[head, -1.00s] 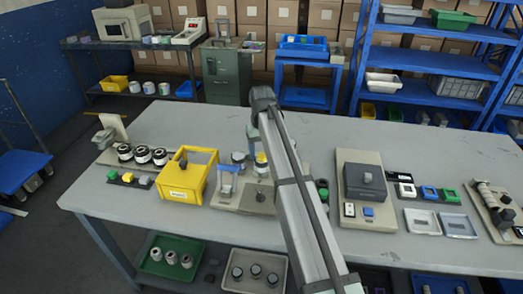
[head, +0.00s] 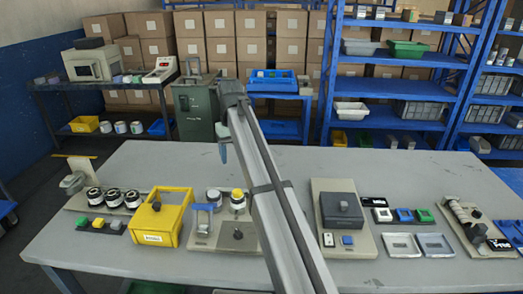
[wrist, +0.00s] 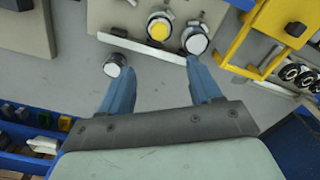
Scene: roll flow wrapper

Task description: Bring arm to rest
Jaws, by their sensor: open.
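In the head view one blue finger (head: 223,152) hangs below the wrist, clear of the table. The fixture plate (head: 210,238) carries a white-topped cylinder (head: 214,199) and a yellow-topped cylinder (head: 238,200). A separate white-topped cylinder (wrist: 113,65) shows near the left finger in the wrist view.
A yellow box (head: 162,217) stands left of the fixture plate, with a rack of several rolls (head: 114,199) beyond it. A grey device (head: 341,208) and two clear trays (head: 402,245) lie to the right. Blue shelving (head: 390,90) stands behind. The table's back strip is clear.

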